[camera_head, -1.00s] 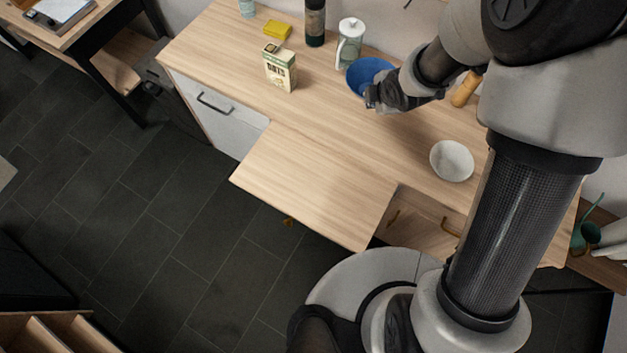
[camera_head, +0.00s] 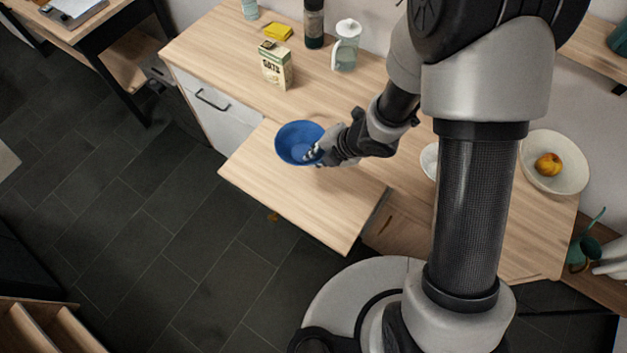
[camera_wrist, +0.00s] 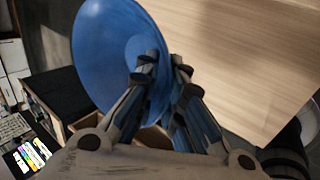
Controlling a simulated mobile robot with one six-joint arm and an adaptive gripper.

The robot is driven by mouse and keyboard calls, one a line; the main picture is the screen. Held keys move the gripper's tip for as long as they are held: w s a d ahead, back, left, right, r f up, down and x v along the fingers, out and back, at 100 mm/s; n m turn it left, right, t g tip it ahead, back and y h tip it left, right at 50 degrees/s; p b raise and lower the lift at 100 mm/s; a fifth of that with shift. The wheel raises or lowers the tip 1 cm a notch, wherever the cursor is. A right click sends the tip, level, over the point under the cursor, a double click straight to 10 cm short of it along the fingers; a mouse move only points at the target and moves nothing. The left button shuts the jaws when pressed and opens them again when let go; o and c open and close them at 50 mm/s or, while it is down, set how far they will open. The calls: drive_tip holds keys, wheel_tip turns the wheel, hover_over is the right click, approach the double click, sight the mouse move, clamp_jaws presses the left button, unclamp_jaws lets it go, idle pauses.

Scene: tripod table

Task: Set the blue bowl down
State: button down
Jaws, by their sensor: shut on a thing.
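The blue bowl (camera_head: 296,137) is over the left part of the pulled-out wooden board (camera_head: 300,190) in the head view. My gripper (camera_head: 316,154) is shut on the bowl's near right rim. In the wrist view the bowl (camera_wrist: 108,45) fills the upper left, with my gripper's fingers (camera_wrist: 163,75) on either side of its wall. The board's wood surface (camera_wrist: 240,60) shows to the right of it. I cannot tell whether the bowl's base touches the board.
An oats carton (camera_head: 276,66), a yellow sponge (camera_head: 278,32), a dark bottle (camera_head: 314,24) and a glass pitcher (camera_head: 345,46) stand along the back of the counter (camera_head: 222,50). A white bowl (camera_head: 430,160) is partly hidden by my arm. A large bowl (camera_head: 571,178) holds fruit (camera_head: 548,164). The board's front right is clear.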

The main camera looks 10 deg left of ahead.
wheel_tip(320, 180, down, 14)
drive_tip(key=b, duration=0.4)
drive_tip(key=shift+w+r, duration=0.1)
drive_tip(key=shift+r, duration=0.15)
drive_tip(key=c, duration=2.1)
unclamp_jaws()
drive_tip(key=shift+f+b, duration=0.1)
drive_tip(key=shift+b, duration=0.2)
drive_tip(key=shift+o, duration=0.5)
drive_tip(key=shift+r+p, duration=0.3)
drive_tip(key=p+v, duration=0.3)
drive_tip(key=v, duration=0.8)
drive_tip(key=shift+d+r, duration=0.25)
drive_tip(key=shift+r, duration=0.05)
